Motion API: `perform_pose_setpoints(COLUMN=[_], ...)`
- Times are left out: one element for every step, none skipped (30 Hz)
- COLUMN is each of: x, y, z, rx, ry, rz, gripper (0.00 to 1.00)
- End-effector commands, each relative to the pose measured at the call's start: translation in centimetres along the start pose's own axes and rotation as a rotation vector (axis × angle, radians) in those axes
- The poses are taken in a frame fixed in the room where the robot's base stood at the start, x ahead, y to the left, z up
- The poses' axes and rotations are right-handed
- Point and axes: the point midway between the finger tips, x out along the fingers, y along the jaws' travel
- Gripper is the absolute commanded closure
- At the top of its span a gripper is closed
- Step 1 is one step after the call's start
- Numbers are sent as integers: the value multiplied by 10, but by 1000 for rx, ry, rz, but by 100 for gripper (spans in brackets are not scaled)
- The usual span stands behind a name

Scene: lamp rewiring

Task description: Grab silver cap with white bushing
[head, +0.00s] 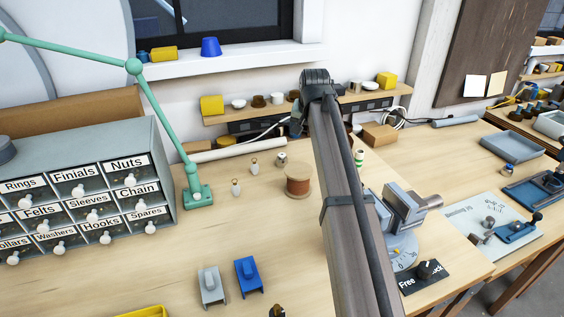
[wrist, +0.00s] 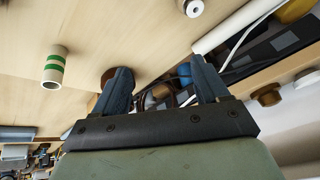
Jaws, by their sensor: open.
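A small silver cap with a pale centre (head: 281,158) stands on the workbench behind the wooden spool in the head view. A round white-topped piece with a dark hole (wrist: 194,8), which looks like the same cap with its white bushing, shows at the top edge of the wrist view, partly cut off. My gripper (wrist: 162,75) is open, with nothing visibly held between its two dark blue fingers. The cap lies apart from the fingers, beyond their tips in the wrist view. In the head view my gripper (head: 297,120) is small and partly hidden by my arm.
A wooden spool (head: 298,181) stands just in front of the cap. Two small pale-bodied pieces (head: 235,188) stand to its left. A green-striped white cylinder (wrist: 53,66) stands upright. A pale tube (head: 225,149) and a cluttered shelf (head: 250,112) lie behind.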

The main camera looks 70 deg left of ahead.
Motion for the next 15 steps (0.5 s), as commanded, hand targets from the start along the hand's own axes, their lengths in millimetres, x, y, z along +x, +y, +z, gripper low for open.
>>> perform_pose_setpoints(x=[-4,-7,-10,-12,-15,-17,-19,-21,-22,-23,-24,-24,-23,-22,-20], y=[-20,-29,-39,-46,-52,-60,-64,-67,-71,-74,-76,-77,-78,-78,-77], z=[8,12,17,21,24,27,30,32,34,35,36,38,38,38,38], rx=[-11,-15,-17,-20,-20,-23,-24,-23,-23,-24,-24,-24,-24,-24,-24], ry=[-8,-13,-16,-19,-21,-21,-23,-24,-24,-24,-24,-25,-25,-25,-25], rz=[27,44,65,79,92,107,117,125,135,140,144,148,150,152,153], gripper=[26,26,26,26,26,26,26,26,26,26,26,26,26,26,26])
